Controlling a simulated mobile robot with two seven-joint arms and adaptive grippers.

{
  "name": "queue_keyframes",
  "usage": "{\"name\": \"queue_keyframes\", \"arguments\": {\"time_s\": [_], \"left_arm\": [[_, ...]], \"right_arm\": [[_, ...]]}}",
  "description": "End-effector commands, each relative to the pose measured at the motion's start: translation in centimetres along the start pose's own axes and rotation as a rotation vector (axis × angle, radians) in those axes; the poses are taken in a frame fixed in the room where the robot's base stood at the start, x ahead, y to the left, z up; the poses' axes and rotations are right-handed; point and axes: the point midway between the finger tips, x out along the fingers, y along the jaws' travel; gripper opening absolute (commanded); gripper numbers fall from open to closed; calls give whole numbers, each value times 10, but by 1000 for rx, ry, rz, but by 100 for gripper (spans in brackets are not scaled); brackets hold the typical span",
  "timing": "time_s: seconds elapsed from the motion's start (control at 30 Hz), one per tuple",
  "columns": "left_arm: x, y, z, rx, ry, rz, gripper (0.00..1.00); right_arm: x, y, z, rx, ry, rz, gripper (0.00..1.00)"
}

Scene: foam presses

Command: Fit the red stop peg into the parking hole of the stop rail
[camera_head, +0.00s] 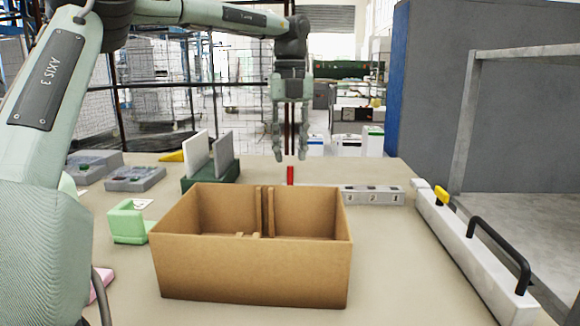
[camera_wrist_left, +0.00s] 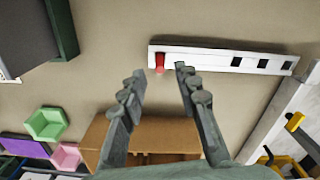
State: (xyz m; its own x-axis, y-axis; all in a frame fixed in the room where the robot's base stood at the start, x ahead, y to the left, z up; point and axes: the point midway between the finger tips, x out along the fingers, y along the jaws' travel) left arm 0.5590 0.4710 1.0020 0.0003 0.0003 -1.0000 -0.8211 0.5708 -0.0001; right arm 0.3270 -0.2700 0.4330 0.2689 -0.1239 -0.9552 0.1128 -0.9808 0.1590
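The red stop peg (camera_head: 290,175) stands upright behind the cardboard box, which hides its foot in the head view. In the left wrist view the peg (camera_wrist_left: 160,63) is at the left end of the pale stop rail (camera_wrist_left: 213,59). It seems to stand in the rail there, but I cannot see its seat. The rail (camera_head: 383,196) shows several dark square openings to the right of the peg. My left gripper (camera_head: 291,157) points down just above the peg, open and empty. In the wrist view its fingertips (camera_wrist_left: 160,70) lie either side of the peg, apart from it. My right gripper is not in view.
An open cardboard box (camera_head: 250,272) stands in front of the rail. A dark green rack (camera_head: 212,176) with upright plates is to the left, near a light green holder (camera_head: 128,222). A long white bar with a black handle (camera_head: 500,246) runs along the right edge.

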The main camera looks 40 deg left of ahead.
Motion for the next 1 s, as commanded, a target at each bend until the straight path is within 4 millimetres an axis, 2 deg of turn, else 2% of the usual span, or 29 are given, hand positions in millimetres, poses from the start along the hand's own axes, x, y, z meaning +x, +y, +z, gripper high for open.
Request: {"name": "queue_keyframes", "arguments": {"time_s": [0.1, 0.33, 0.5, 1.0], "left_arm": [[-28, -1, 1, -2, -4, -1, 32], [-60, 0, 0, -1, -1, 0, 32], [-67, 0, 0, 0, 0, 0, 32], [-67, 0, 0, 0, 0, 0, 32]], "right_arm": [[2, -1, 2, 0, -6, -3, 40], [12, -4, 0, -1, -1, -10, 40], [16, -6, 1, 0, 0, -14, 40], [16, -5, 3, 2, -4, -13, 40]]}}
